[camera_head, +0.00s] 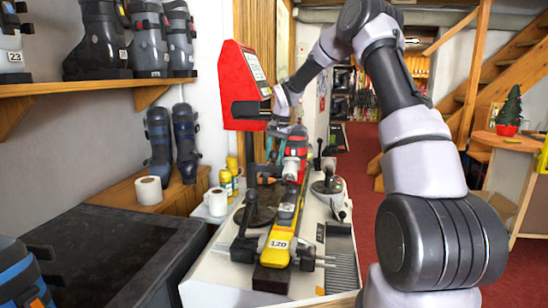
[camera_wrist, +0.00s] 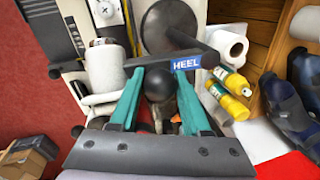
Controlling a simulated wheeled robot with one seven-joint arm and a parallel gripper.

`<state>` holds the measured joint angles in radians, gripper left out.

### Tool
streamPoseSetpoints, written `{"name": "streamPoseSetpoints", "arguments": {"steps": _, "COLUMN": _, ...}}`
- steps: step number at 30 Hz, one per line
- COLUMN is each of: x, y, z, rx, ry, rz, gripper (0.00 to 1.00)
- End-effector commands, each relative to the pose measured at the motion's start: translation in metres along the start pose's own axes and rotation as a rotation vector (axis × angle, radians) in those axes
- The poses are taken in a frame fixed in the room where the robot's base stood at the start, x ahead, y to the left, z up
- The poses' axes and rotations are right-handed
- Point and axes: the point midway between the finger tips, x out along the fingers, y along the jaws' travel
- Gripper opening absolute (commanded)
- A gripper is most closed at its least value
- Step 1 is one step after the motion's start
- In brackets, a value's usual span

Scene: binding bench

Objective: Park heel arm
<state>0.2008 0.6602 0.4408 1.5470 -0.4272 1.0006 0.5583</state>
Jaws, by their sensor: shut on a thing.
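The heel arm (camera_wrist: 205,52) is a dark bar with a blue label reading HEEL, seen in the wrist view. It runs across the fingertips, and a round black knob (camera_wrist: 160,85) shows between the fingers. My gripper (camera_wrist: 156,80), with teal fingers, is shut on the heel arm. Exactly where the fingers touch it is hard to see. In the head view my gripper (camera_head: 283,127) is over the far end of the bench, beside the red display unit (camera_head: 236,85). The heel arm cannot be made out clearly there.
A ski section (camera_head: 277,243) marked 120 lies along the white bench (camera_head: 225,285), with a red binding at its far end. Yellow bottles (camera_head: 226,183) and paper rolls (camera_head: 217,202) stand on the left. A boot shelf (camera_head: 75,88) overhangs the left side. Red floor lies right.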

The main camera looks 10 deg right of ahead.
Motion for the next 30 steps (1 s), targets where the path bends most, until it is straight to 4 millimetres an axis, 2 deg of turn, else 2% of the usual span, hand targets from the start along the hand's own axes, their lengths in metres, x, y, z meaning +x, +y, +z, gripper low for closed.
{"name": "streamPoseSetpoints", "arguments": {"steps": 17, "x": -0.001, "y": 0.000, "z": 0.003, "rx": 0.028, "ry": 0.007, "rz": 0.000, "gripper": 0.00}}
{"name": "streamPoseSetpoints", "arguments": {"steps": 23, "x": -0.001, "y": 0.000, "z": 0.012, "rx": 0.121, "ry": 0.025, "rz": 0.001, "gripper": 0.00}}
{"name": "streamPoseSetpoints", "arguments": {"steps": 30, "x": -0.001, "y": 0.000, "z": 0.029, "rx": 0.316, "ry": 0.064, "rz": 0.001, "gripper": 0.00}}
